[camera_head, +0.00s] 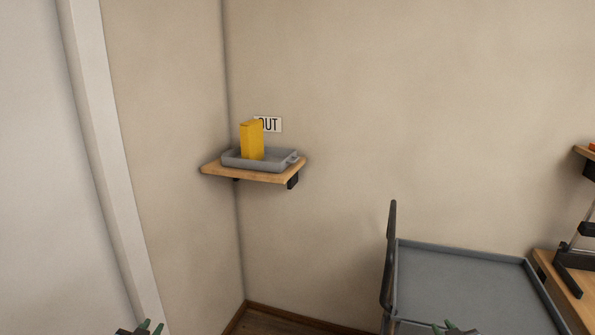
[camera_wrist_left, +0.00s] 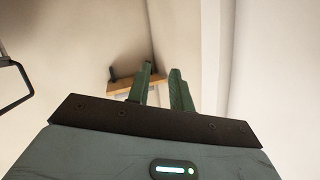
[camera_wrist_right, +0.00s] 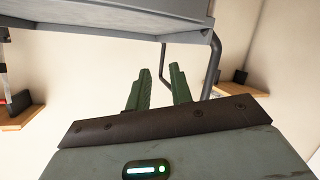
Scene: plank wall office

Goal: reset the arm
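My left gripper (camera_head: 146,328) shows at the bottom edge of the head view, low and in front of the corner. Its two green fingers stand apart with nothing between them in the left wrist view (camera_wrist_left: 163,88). My right gripper (camera_head: 454,328) shows at the bottom edge of the head view, over the near part of the grey cart. Its fingers are also apart and empty in the right wrist view (camera_wrist_right: 158,90). Most of both arms is out of the head view.
A yellow box (camera_head: 252,141) stands upright in a grey tray (camera_head: 284,166) on a wooden corner shelf (camera_head: 215,169), below an OUT sign (camera_head: 274,125). A grey cart (camera_head: 460,280) with a dark handle (camera_head: 389,255) stands at right. A wooden table (camera_head: 560,285) is beside it.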

